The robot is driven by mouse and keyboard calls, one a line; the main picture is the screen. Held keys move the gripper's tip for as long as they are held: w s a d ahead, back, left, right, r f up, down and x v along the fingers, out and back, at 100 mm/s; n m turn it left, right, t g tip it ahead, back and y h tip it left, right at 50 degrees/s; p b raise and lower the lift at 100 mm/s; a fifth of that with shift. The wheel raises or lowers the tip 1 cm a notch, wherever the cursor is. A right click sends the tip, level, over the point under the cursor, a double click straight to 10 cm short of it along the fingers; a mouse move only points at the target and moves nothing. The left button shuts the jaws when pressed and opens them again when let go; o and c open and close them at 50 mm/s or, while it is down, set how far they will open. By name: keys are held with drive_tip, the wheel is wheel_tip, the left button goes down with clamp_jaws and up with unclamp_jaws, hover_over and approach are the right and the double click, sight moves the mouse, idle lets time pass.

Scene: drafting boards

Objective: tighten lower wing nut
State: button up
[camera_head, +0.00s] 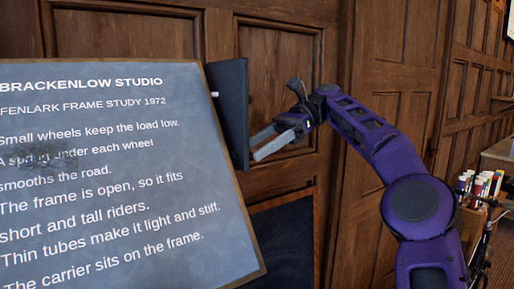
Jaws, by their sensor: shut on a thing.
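My gripper (255,145) reaches in from the right, with its two pale fingers pointing left at the lower right edge of a dark upright panel (233,85). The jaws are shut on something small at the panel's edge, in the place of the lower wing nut. The nut itself cannot be made out, as it is too small or hidden by the fingers. No other wing nut shows clearly. How far the nut is turned cannot be seen.
A large tilted grey board (110,245) with white text fills the left and stands before part of the dark panel. Wood panelling (395,60) lies behind. A dark blue panel (283,245) stands below my gripper. Several bottles or tubes (483,185) stand at the far right.

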idle(0.3)
drive_tip(key=o, duration=1.4)
drive_tip(key=shift+c, duration=0.2)
drive_tip(key=shift+t, duration=0.3)
